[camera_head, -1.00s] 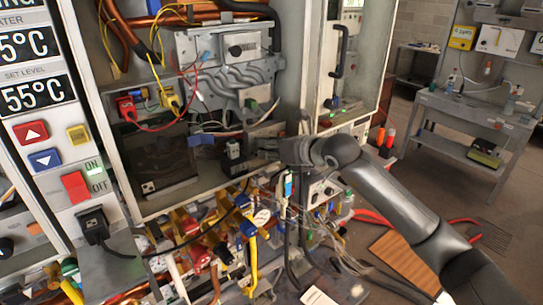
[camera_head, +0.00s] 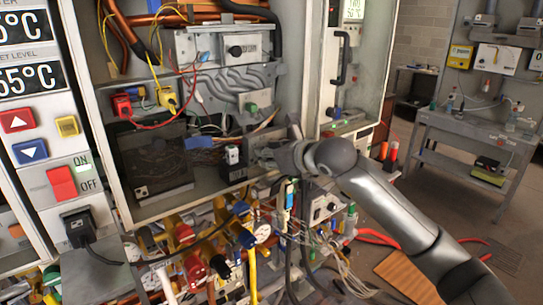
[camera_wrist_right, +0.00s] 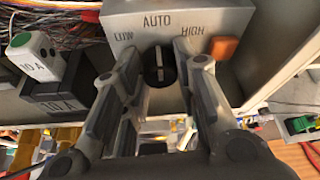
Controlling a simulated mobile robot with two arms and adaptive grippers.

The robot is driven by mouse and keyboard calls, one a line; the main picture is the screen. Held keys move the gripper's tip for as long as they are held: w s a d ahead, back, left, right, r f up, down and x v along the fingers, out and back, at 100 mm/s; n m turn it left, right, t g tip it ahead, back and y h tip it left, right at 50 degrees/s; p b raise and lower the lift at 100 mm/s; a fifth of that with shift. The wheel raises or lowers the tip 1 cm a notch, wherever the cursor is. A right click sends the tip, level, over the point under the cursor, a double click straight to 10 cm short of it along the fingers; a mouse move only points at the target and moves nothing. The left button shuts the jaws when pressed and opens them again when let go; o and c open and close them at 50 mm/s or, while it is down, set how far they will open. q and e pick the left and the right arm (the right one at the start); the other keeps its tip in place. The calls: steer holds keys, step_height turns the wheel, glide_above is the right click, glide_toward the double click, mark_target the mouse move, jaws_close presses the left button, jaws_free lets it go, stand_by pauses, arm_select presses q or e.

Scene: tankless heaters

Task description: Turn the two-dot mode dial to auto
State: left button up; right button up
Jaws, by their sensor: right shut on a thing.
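A black mode dial (camera_wrist_right: 157,68) with a pale pointer line sits on a grey box (camera_wrist_right: 118,12) marked LOW, AUTO and HIGH in the right wrist view. The line stands nearly upright, towards AUTO. I cannot make out any dots on it. My right gripper (camera_wrist_right: 160,74) has a finger on each side of the dial and is shut on it. In the head view, my right gripper (camera_head: 268,154) is at the lower right of the open heater cabinet and hides the dial. My left gripper is not in view.
A black 10 A block (camera_wrist_right: 58,88) with a white, green-topped part (camera_wrist_right: 34,52) stands close left of my right gripper. An orange button (camera_wrist_right: 223,47) is right of the dial. Pipes and valves (camera_head: 205,245) crowd below the cabinet. Another grey box with a black knob (camera_head: 235,51) is higher up.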

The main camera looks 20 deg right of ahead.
steer(key=o, duration=0.7)
steer(key=shift+o, duration=0.2)
steer(key=v, duration=1.2)
